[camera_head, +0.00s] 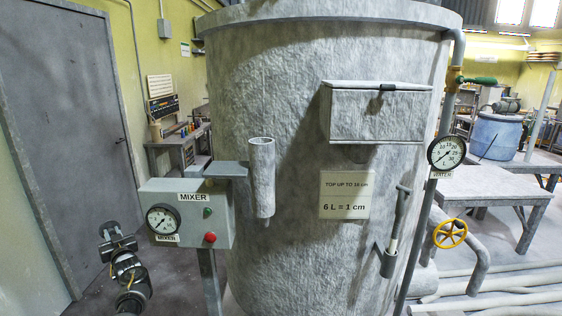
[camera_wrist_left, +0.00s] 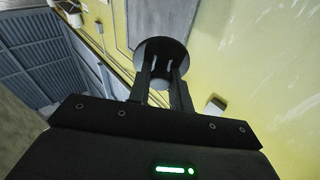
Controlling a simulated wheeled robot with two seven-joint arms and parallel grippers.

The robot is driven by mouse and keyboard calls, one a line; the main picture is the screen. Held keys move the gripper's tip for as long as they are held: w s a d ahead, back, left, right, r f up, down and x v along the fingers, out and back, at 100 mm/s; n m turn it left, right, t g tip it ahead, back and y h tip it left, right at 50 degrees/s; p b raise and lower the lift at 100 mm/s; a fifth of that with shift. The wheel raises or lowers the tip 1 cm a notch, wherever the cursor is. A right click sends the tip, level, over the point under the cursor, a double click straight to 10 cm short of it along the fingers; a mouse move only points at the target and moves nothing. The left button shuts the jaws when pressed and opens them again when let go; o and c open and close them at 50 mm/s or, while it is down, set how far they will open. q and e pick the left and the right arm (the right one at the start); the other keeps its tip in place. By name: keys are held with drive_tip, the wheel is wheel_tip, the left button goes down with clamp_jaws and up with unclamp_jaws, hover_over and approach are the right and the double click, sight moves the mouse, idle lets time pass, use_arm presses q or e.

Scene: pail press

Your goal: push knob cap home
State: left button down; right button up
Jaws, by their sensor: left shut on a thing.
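My left gripper (camera_head: 116,240) is at the lower left of the head view, left of the grey MIXER box and apart from it. In the left wrist view my left gripper (camera_wrist_left: 163,82) has its fingers closed on a dark round cap (camera_wrist_left: 160,50), which hides their tips. In the head view the cap is too small to tell from the gripper. The MIXER box (camera_head: 222,232) carries a gauge (camera_head: 161,219), a green button (camera_head: 207,212) and a red knob (camera_head: 210,237). My right gripper is not in view.
A large grey tank (camera_head: 290,100) stands behind the MIXER box, with a tube holder (camera_head: 262,180) and a lidded box (camera_head: 375,115) on it. A grey door (camera_head: 65,130) is at the left. A yellow valve wheel (camera_head: 450,234) and pipes are at the right.

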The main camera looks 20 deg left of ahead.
use_arm(q)
drive_tip(key=shift+w+d+f+m+t+h, duration=0.15)
drive_tip(key=shift+d+f, duration=0.1)
drive_tip(key=shift+f, duration=0.25)
drive_tip(key=shift+w+d+f+m+t+h, duration=0.1)
drive_tip(key=shift+d+f+m, duration=0.15)
drive_tip(key=shift+f, duration=0.3)
drive_tip(key=shift+w+d+f+m+t+h, duration=0.15)
drive_tip(key=shift+d+f, duration=0.15)
drive_tip(key=shift+f, duration=0.2)
